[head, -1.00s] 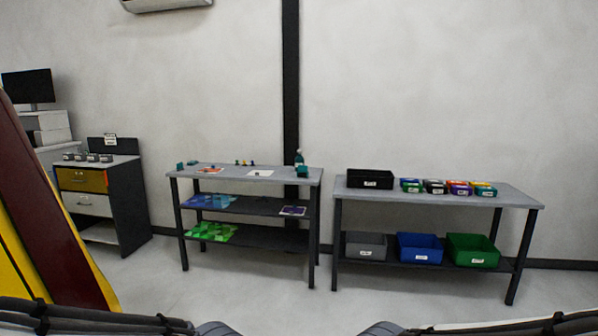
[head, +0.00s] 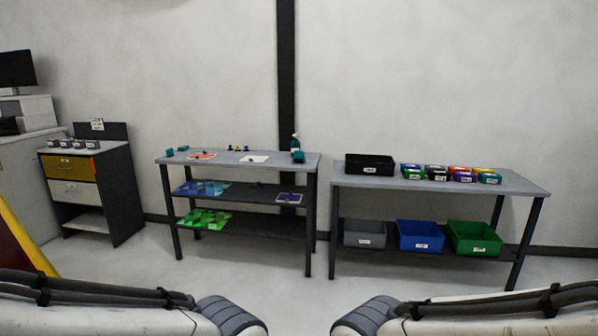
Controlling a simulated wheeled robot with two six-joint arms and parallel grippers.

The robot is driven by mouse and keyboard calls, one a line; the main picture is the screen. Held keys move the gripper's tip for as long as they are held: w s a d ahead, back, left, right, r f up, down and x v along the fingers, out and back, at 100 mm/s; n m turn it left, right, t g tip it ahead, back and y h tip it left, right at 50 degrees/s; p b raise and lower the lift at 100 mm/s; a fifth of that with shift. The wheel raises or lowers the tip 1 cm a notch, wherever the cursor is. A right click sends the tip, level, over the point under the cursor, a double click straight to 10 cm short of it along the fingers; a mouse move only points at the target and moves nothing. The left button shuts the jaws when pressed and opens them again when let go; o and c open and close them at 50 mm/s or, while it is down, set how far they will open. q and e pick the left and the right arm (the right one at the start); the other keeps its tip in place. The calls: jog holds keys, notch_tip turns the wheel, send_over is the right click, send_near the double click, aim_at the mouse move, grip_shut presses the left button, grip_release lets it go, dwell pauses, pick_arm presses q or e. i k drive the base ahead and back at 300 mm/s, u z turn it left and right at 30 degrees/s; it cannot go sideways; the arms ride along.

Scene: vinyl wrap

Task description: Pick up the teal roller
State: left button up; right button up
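No roller can be made out for certain. Small teal items lie on the top of the left shelf table (head: 225,163): a teal block (head: 298,157) at its right end beside a dark teal bottle (head: 294,142), and small teal pieces (head: 183,148) at its left end. They are too small to tell which one is a roller. Parts of both my arms show along the bottom edge. Neither gripper is in the picture, and both arms are well apart from the tables.
A second table (head: 345,180) on the right holds a black bin (head: 369,165) and small coloured bins, with grey, blue (head: 420,237) and green (head: 474,239) bins below. A drawer cabinet (head: 125,190) stands left. The floor (head: 250,262) in front is clear.

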aim_at(298, 154)
jog(key=u, duration=0.15)
jog(key=i, duration=4.65)
jog(key=u, duration=0.05)
